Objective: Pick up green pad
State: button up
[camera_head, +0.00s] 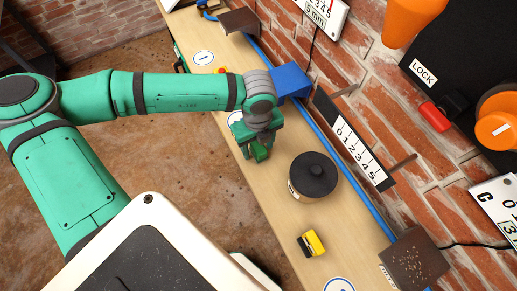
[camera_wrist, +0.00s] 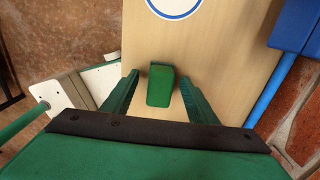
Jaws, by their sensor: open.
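The green pad (camera_wrist: 160,86) is a small green block on the light wooden bench. In the wrist view it sits between the tips of my two green fingers, with a gap visible on each side. My gripper (camera_wrist: 157,90) is open and points down over the pad. In the head view my gripper (camera_head: 256,148) is above the bench near its left edge, and the green pad (camera_head: 260,153) shows just under the fingers, partly hidden by them. I cannot tell how high the fingertips are above the bench.
A round black weight (camera_head: 314,175) stands right of my gripper, with a yellow block (camera_head: 311,243) nearer. A blue block (camera_head: 291,81) sits on a blue rail (camera_head: 335,147) along the brick wall.

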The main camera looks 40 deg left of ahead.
jog(key=c, duration=1.3)
jog(key=shift+o, duration=0.2)
jog(key=shift+r, duration=0.15)
